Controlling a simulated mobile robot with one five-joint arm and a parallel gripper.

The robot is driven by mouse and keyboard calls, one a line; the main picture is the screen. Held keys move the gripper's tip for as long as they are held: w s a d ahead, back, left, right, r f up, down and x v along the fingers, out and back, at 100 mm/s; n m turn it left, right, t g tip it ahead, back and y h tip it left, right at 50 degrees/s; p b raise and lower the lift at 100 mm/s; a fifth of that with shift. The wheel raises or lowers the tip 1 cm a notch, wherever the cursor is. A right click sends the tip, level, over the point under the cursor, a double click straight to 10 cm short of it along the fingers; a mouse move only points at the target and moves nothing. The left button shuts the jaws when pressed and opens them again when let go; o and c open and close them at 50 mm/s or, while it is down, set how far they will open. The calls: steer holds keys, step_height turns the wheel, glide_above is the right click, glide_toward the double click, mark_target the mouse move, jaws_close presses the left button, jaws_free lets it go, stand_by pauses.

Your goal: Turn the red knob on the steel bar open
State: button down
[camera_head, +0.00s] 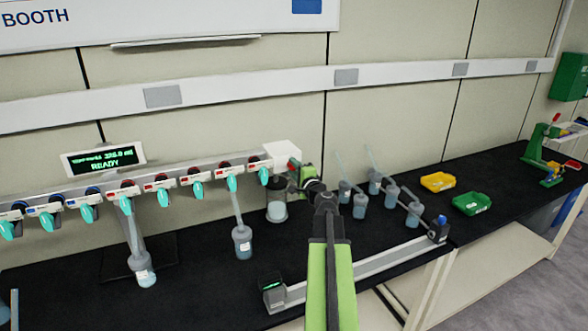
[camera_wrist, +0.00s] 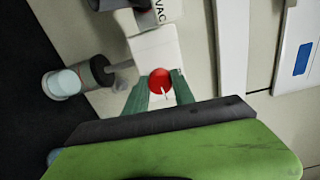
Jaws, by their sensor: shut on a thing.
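The red knob (camera_wrist: 160,82) is a round red cap with a small pale pointer line, seen in the wrist view on a white block (camera_wrist: 158,48). In the head view it shows as a small red spot (camera_head: 293,165) on the white block at the right end of the steel bar (camera_head: 62,192). My gripper (camera_head: 301,177) is at this block, its green fingers partly hidden by my wrist. In the wrist view my gripper's fingers (camera_wrist: 158,92) stand on both sides of the knob and are shut on it. The inner finger contact is hard to see.
Several teal-handled valves line the bar, and flasks (camera_head: 243,243) hang under some. A cylindrical vessel (camera_head: 277,211) stands below the white block. A low rail (camera_head: 375,262) lies along the bench front. Yellow (camera_head: 437,182) and green (camera_head: 472,204) trays sit to the right.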

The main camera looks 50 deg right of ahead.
steer(key=shift+s+m, duration=0.1)
steer(key=shift+m, duration=0.7)
steer(key=c, duration=1.1)
jaws_free()
steer(key=shift+o, duration=0.2)
steer(key=shift+a, duration=0.1)
